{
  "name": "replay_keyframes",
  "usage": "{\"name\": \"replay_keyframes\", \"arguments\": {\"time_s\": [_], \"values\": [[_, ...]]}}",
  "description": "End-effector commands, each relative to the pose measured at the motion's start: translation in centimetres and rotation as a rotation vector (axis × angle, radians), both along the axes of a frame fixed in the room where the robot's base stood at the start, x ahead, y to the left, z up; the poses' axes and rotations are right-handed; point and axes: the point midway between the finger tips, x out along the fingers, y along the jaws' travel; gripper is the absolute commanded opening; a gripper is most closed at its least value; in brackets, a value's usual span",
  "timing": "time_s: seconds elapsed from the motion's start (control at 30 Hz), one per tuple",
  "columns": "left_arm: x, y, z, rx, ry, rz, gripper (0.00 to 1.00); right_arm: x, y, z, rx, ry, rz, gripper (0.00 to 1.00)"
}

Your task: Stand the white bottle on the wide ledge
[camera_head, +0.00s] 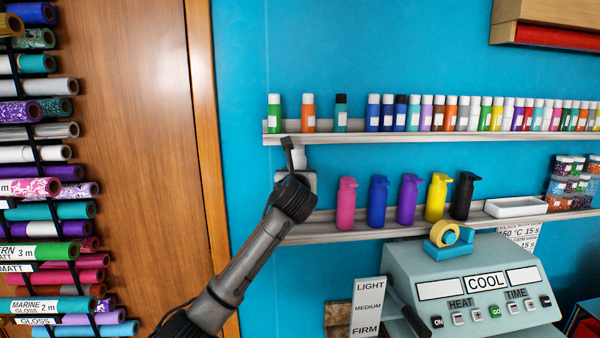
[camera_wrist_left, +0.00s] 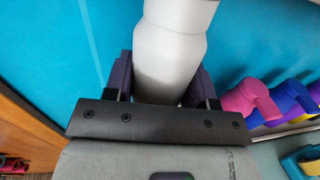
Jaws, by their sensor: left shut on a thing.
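The white bottle (camera_wrist_left: 172,55) is between the two fingers of my left gripper (camera_wrist_left: 162,88) in the left wrist view, and the gripper is shut on it. Its top runs out of that frame. In the head view my left gripper (camera_head: 293,158) is in front of the left end of the shelves, and only a small part of the white bottle (camera_head: 299,158) shows behind it. The wide ledge, which looks like the lower shelf (camera_head: 335,235), carries several pump bottles. The bottle's base is hidden by the gripper. My right gripper is not in view.
A pink pump bottle (camera_head: 346,203) is the nearest one right of my gripper. A narrow upper ledge (camera_head: 390,137) with several small bottles runs above. A heat press (camera_head: 485,285) with a tape dispenser (camera_head: 448,240) stands below. Vinyl rolls (camera_head: 45,212) hang at left.

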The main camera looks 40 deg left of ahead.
Motion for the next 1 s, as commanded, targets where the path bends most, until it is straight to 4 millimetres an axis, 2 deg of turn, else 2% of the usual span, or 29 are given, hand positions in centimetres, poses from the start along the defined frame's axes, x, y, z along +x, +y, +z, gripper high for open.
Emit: {"name": "replay_keyframes", "arguments": {"time_s": [0.03,0.47,0.67,1.0], "values": [[-0.2,0.3,0.9,0.002,-0.012,0.004,0.00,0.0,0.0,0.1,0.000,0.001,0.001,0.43],[-0.4,0.5,1.2,0.002,-0.021,0.006,0.00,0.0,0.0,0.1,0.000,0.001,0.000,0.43],[-0.4,0.6,0.1,0.002,-0.021,0.008,0.00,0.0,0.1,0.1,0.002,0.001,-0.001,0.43],[-0.2,0.4,-3.5,0.000,-0.012,0.006,0.00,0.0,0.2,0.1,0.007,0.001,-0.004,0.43]]}}
